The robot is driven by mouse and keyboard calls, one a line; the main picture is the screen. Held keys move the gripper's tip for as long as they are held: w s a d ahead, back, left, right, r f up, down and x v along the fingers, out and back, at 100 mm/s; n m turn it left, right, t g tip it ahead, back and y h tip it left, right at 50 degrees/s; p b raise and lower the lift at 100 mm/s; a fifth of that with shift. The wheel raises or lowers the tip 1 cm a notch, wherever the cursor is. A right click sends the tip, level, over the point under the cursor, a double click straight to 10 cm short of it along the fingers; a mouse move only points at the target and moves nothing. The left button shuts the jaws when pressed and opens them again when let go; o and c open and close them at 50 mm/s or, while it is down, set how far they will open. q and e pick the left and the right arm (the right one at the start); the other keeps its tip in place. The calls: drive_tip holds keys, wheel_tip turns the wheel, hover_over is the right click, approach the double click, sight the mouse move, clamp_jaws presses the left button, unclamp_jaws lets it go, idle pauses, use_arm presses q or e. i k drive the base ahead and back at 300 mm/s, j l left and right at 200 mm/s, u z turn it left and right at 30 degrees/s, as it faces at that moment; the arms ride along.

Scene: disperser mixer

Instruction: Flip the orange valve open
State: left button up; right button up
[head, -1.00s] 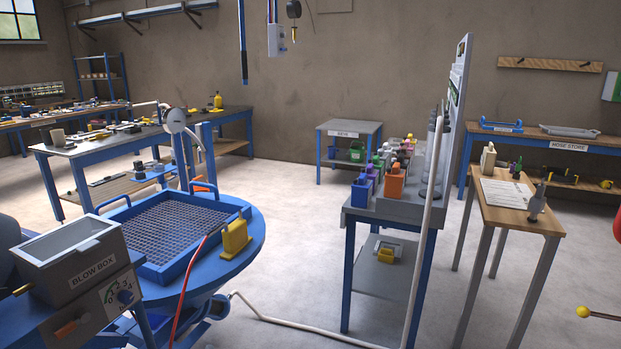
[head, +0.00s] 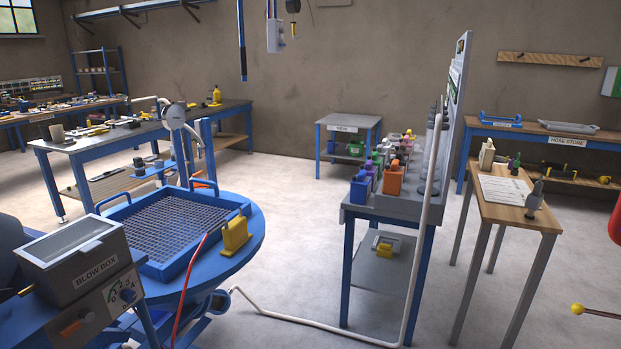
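Neither of my grippers is in the head view. An orange part (head: 200,184) shows at the back of the round blue table, below the white pipe; it is too small to tell whether it is a valve or how it is set. I cannot tell which of these is the orange valve.
A blue mesh tray (head: 165,225) and a yellow block (head: 235,236) sit on the round table (head: 250,240). A bottle stand (head: 385,208) is right of centre, with a wooden-topped bench (head: 505,190) beyond. Open floor lies between. A white hose (head: 290,322) crosses the floor.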

sight(85, 316)
drive_tip(key=u, duration=1.25)
